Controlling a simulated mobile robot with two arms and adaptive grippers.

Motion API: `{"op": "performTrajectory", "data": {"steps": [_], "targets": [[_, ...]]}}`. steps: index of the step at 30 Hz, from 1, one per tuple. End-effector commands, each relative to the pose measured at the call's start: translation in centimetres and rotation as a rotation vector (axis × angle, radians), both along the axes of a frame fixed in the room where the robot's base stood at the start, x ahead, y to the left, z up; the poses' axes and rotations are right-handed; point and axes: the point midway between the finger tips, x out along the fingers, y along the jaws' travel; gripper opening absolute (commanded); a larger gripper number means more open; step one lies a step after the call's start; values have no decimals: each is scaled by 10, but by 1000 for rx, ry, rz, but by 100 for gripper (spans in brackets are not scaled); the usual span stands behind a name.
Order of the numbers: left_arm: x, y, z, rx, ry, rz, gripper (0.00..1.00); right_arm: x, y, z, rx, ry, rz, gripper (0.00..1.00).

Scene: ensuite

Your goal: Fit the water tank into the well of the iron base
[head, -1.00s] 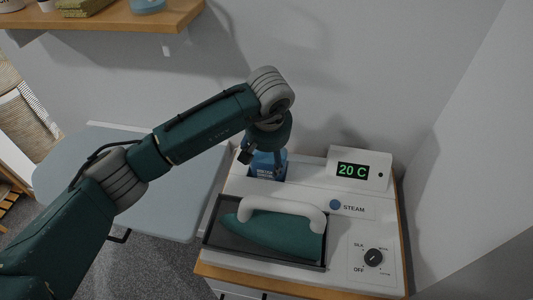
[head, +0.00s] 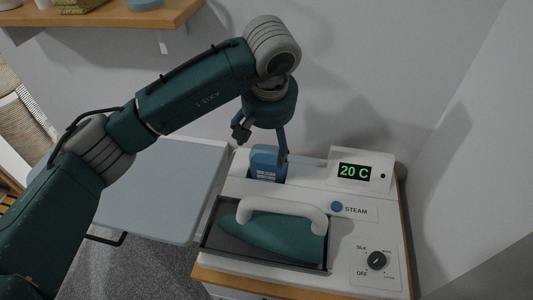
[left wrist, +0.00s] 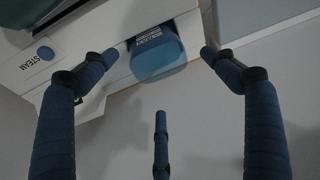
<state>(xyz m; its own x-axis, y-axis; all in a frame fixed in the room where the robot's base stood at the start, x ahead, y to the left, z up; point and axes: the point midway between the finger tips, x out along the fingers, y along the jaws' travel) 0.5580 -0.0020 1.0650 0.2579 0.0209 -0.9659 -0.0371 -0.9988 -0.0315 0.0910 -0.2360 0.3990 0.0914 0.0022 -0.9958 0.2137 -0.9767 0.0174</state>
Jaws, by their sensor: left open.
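The blue water tank (head: 264,164) stands in the well at the back left of the white iron base (head: 308,190), and its top sticks up above the base. How deep it sits cannot be told. In the left wrist view the tank (left wrist: 157,55) shows at the top, beyond the spread fingers. My right gripper does not show.
A green iron (head: 275,235) with a white handle lies in a dark tray on the base. The display (head: 354,171) reads 20 C, beside the blue steam button (head: 337,206) and a dial (head: 376,260). A pale ironing board (head: 165,185) stands left. A wall shelf (head: 130,17) is above.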

Motion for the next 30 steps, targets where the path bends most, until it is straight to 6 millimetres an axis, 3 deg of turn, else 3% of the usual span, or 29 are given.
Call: {"op": "performTrajectory", "data": {"steps": [3, 8, 23, 26, 30], "targets": [[-4, -1, 17, 0, -2, 0, 85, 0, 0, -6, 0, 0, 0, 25], [-8, -1, 29, 0, 0, 0, 85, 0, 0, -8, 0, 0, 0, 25], [-9, -1, 32, 0, 1, 0, 85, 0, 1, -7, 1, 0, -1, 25], [-8, -1, 42, 0, 0, 0, 85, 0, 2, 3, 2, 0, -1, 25], [-8, -1, 69, 0, 0, 0, 85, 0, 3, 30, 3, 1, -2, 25]]}}
